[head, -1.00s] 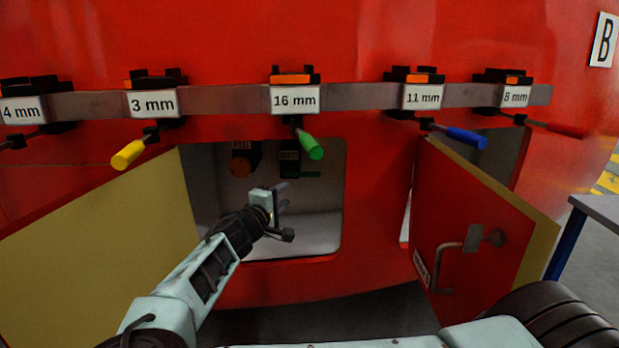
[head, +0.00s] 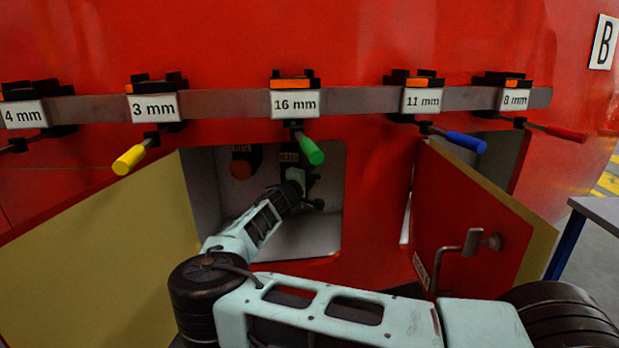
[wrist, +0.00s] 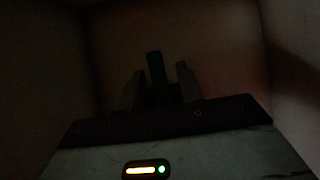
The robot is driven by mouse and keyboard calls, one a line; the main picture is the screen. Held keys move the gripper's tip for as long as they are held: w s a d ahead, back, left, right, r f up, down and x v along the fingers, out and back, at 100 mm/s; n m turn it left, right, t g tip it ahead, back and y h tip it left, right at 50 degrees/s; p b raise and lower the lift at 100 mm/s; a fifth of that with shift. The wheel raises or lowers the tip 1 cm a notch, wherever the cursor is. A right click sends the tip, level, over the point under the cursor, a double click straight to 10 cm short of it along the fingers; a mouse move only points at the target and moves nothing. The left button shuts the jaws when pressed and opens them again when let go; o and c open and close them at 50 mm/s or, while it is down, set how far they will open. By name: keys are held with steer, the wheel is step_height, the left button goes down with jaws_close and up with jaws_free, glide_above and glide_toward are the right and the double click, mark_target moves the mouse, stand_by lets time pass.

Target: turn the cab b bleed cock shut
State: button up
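The bleed cock (head: 289,149) is a dark, labelled body at the back of the open recess in the red nosecone. I cannot read its label. Its green handle is hidden behind my gripper (head: 306,176) in the head view. In the dark wrist view the green handle (wrist: 156,76) stands upright between the two fingers of my gripper (wrist: 160,88). The fingers are open, with a gap visible on each side of the handle.
The recess (head: 325,225) has side walls close to my arm. Yellow (head: 129,159), green (head: 309,151) and blue (head: 467,140) handles hang above. Open doors stand left (head: 110,250) and right (head: 460,225).

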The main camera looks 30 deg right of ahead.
steer(key=shift+d, duration=0.1)
jaws_close()
